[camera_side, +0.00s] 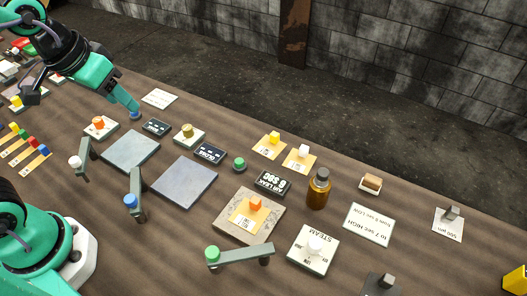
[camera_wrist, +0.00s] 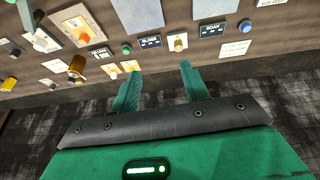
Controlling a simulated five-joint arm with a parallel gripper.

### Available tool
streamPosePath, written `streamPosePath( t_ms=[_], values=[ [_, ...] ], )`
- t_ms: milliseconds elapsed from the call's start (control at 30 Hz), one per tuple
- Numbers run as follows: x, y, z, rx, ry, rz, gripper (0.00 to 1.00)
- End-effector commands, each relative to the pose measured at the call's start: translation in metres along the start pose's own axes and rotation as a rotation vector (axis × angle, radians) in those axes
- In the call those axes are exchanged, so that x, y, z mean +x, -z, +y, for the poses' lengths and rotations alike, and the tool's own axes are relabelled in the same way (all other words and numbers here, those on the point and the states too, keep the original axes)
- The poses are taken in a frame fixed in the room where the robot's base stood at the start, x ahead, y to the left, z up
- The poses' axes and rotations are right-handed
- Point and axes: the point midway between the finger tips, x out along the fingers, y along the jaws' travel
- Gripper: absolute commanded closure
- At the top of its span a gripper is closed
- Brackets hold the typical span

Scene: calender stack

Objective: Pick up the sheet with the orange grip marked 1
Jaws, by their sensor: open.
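The sheet with the orange grip (camera_side: 240,216) lies flat on a speckled square slab (camera_side: 230,232) right of the middle in the side view. Its orange block (camera_side: 256,203) stands up from it; the printed mark is too small to read surely. In the wrist view the orange grip (camera_wrist: 83,38) shows at the upper left. My gripper (camera_side: 132,104) is over the back left of the table near a blue knob, well left of and behind the sheet. In the wrist view my gripper (camera_wrist: 158,68) has its fingers apart with nothing between them.
A brown bottle (camera_side: 319,188) and a STEAM panel (camera_side: 313,249) stand right of the slab. A lever with a green knob (camera_side: 240,256) is in front. Sheets with yellow (camera_side: 268,147) and white (camera_side: 300,160) grips lie behind. Grey plates (camera_side: 184,182) lie left.

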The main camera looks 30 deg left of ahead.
Motion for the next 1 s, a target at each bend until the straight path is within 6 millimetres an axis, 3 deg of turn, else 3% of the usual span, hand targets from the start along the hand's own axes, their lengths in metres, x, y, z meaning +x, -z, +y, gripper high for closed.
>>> streamPosePath(
  t_ms=[300,533,767,1000],
  values=[
    [0.036,0.028,0.056,-0.003,-0.026,-0.118,0.55],
    [0.067,0.036,0.102,-0.005,-0.026,-0.196,0.55],
    [0.103,0.033,0.152,-0.004,-0.008,-0.272,0.55],
    [0.144,0.017,0.205,-0.001,0.025,-0.34,0.55]
  ],
)
